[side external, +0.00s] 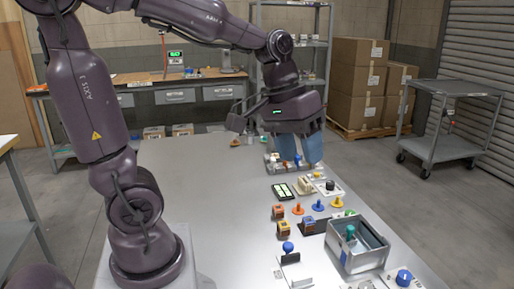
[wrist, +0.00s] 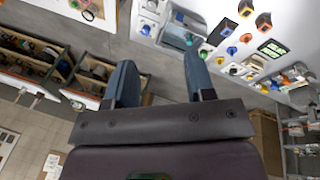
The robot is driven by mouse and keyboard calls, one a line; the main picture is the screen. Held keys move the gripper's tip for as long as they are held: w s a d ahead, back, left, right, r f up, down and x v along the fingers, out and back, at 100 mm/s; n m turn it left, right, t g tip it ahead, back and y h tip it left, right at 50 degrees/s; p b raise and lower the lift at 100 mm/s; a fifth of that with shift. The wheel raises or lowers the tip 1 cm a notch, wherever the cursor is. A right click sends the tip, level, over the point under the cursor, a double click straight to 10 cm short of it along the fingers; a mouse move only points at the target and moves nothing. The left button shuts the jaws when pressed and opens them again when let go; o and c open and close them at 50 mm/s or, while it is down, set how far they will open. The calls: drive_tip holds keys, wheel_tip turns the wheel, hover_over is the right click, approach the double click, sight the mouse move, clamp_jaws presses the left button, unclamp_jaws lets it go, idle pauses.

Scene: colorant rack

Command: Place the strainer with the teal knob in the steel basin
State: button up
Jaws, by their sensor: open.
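The teal knob (side external: 350,231) shows inside the outline of the steel basin (side external: 345,262) at the front right of the table. The strainer body under the knob is too small and shaded to make out, so I cannot tell how it sits. In the wrist view the basin (wrist: 180,38) is at the top, with a teal spot (wrist: 180,17) at it. My gripper (side external: 300,162) is open and empty over the far part of the table, well behind the basin. Its two blue fingers are spread apart in the wrist view (wrist: 158,78).
Orange, blue and yellow knobs (side external: 318,206), orange blocks (side external: 283,230) and a black-and-green panel (side external: 283,191) lie between my gripper and the basin. A blue-knobbed part (side external: 403,277) is in front. The table's left side (side external: 210,190) is clear.

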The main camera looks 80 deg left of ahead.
drive_tip(key=s+d+r+m+t+y, duration=0.1)
drive_tip(key=s+m+t+y, duration=0.1)
drive_tip(key=s+m, duration=0.3)
drive_tip(key=s, duration=0.3)
drive_tip(key=shift+d+r+m+t, duration=0.2)
drive_tip(key=shift+r+m+t, duration=0.1)
drive_tip(key=shift+t, duration=0.1)
idle(0.5)
